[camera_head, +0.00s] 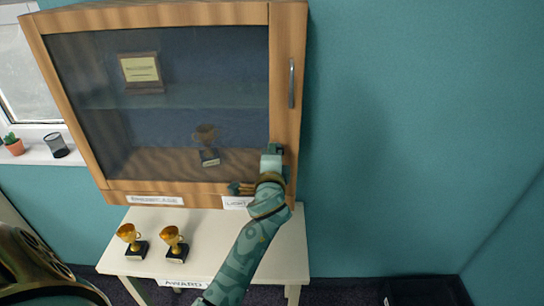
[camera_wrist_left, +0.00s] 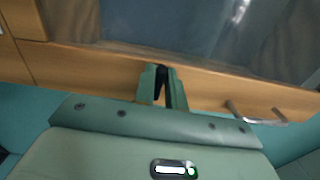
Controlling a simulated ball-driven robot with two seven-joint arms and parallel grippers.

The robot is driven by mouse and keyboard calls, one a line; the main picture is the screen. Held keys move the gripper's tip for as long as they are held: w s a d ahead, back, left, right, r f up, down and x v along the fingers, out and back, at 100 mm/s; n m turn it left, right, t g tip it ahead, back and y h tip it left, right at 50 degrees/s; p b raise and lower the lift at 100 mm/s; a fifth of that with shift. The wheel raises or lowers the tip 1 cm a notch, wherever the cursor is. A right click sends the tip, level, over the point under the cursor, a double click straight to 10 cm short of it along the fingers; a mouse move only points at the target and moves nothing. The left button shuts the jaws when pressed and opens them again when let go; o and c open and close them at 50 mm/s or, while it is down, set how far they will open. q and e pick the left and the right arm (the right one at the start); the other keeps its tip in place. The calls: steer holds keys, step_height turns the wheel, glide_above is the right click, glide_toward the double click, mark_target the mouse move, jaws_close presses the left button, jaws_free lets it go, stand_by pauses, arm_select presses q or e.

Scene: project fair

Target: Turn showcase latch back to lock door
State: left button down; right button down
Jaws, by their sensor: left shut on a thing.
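The wooden showcase (camera_head: 288,45) hangs on the wall, and its glass door (camera_head: 160,105) looks closed. A metal handle (camera_head: 291,83) is on the door's right side; it also shows in the wrist view (camera_wrist_left: 255,117). My left gripper (camera_head: 264,170) is at the lower right corner of the showcase front. In the wrist view its fingers (camera_wrist_left: 162,76) are close together on a small dark thing, seemingly the latch, against the lower wooden rail. The latch is mostly hidden by the gripper, so its angle cannot be told. My right gripper is not in view.
A white table (camera_head: 215,225) with two gold trophies (camera_head: 130,240) (camera_head: 173,243) stands below the showcase. A plaque (camera_head: 141,72) and a trophy (camera_head: 207,144) are behind the glass. A windowsill with a cactus (camera_head: 13,143) is at left. The wall at right is clear.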

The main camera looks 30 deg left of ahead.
arm_select(q)
steer(key=shift+n, duration=0.3)
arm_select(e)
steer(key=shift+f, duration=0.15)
arm_select(q)
steer(key=c, duration=1.5)
jaws_free()
steer(key=shift+f, duration=0.1)
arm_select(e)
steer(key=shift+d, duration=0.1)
